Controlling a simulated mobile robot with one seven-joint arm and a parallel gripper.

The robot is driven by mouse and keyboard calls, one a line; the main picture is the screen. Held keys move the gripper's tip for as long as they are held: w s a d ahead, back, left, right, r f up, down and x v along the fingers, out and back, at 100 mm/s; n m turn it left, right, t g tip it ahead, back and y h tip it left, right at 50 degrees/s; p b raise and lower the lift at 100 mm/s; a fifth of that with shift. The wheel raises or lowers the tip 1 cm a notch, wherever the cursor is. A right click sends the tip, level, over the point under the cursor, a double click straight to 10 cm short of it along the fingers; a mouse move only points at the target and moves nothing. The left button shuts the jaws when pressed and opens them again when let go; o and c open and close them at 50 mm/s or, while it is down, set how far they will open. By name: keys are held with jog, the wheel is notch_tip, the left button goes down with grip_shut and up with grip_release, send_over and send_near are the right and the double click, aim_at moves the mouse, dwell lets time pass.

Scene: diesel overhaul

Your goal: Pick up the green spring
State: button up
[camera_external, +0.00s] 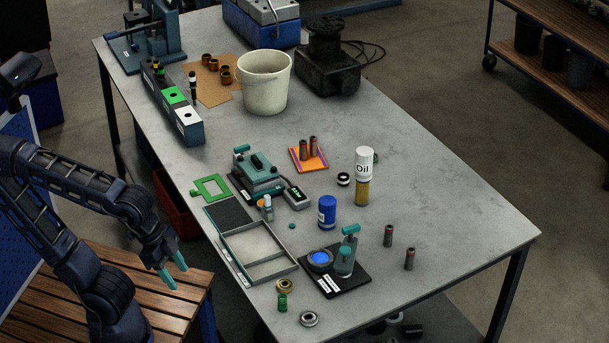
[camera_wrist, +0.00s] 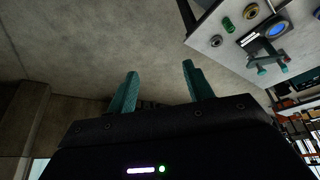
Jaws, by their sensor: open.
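The green spring (camera_external: 282,302) stands near the front edge of the grey table, between a brass-coloured ring (camera_external: 285,285) and a silver ring (camera_external: 309,319). In the wrist view the green spring (camera_wrist: 228,25) is small, near the table corner at the upper right. My gripper (camera_external: 174,277) has teal fingers and hangs left of the table, over the wooden slatted bench and well apart from the spring. In the wrist view my gripper (camera_wrist: 160,85) is open with nothing between its fingers.
A grey divided tray (camera_external: 262,276) lies just behind the spring. A black base with a teal-handled press (camera_external: 347,255) stands to its right. A blue can (camera_external: 327,212) and an oil bottle (camera_external: 363,178) stand farther back.

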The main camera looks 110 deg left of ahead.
jog(key=n+g, duration=0.5)
jog(key=n, duration=1.2)
send_near(282, 301)
jog(key=shift+s+d+f, duration=0.1)
jog(key=shift+s+f, duration=0.1)
jog(key=shift+s, duration=0.15)
jog(key=shift+w+f, duration=0.15)
jog(key=shift+f, duration=5.1)
jog(key=c, duration=1.1)
